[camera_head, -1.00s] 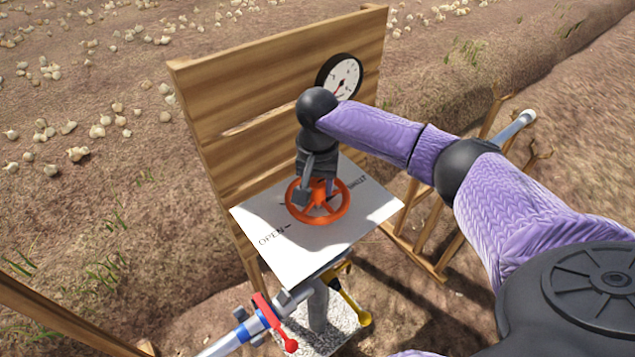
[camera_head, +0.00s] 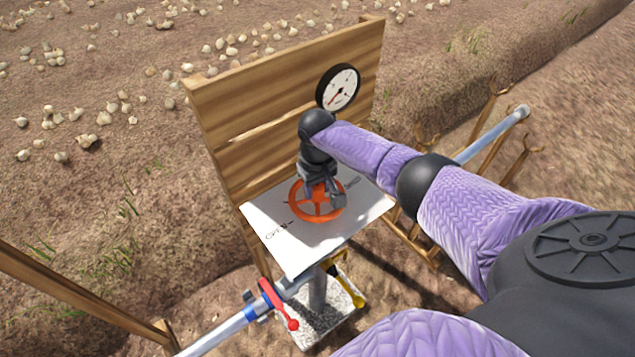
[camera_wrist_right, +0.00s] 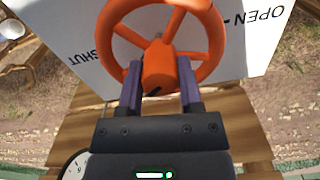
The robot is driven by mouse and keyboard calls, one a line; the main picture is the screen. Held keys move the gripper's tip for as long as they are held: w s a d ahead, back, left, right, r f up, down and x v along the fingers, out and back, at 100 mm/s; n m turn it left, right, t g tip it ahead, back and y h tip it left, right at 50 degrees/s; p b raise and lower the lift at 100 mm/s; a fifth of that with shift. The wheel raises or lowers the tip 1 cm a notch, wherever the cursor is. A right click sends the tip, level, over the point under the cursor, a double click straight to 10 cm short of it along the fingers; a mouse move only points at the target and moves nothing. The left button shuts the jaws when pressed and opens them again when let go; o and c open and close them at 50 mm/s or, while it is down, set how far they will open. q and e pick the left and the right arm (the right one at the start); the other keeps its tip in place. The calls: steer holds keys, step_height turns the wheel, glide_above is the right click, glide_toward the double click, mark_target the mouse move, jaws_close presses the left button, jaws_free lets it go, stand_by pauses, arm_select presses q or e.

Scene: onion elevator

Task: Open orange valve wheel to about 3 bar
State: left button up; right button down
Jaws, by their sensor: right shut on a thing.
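The orange valve wheel (camera_head: 300,207) lies flat above a white panel (camera_head: 290,250) printed with OPEN and SHUT. My right gripper (camera_head: 328,194) comes down on it from above. In the right wrist view, the dark fingers of my right gripper (camera_wrist_right: 160,80) stand on either side of the orange wheel's thick central part (camera_wrist_right: 158,64) and are shut on it. The round pressure gauge (camera_head: 338,87) is on the wooden board behind; its red needle points down and left, and its numbers are too small to read. My left gripper is not in view.
The wooden board (camera_head: 230,115) stands upright close behind the wheel. Below the panel, a metal pipe (camera_head: 225,333) carries a red lever (camera_head: 279,303), with a yellow lever (camera_head: 346,285) nearby. A wooden rack (camera_head: 425,245) stands at the right.

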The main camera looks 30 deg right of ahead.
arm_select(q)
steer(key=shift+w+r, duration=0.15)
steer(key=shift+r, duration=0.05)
arm_select(e)
steer(key=shift+n, duration=0.5)
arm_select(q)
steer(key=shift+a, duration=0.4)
arm_select(e)
steer(key=shift+n, duration=0.3)
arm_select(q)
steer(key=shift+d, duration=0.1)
arm_select(e)
steer(key=shift+c, duration=1.6)
jaws_free()
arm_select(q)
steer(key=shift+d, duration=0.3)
arm_select(e)
steer(key=shift+o, duration=0.3)
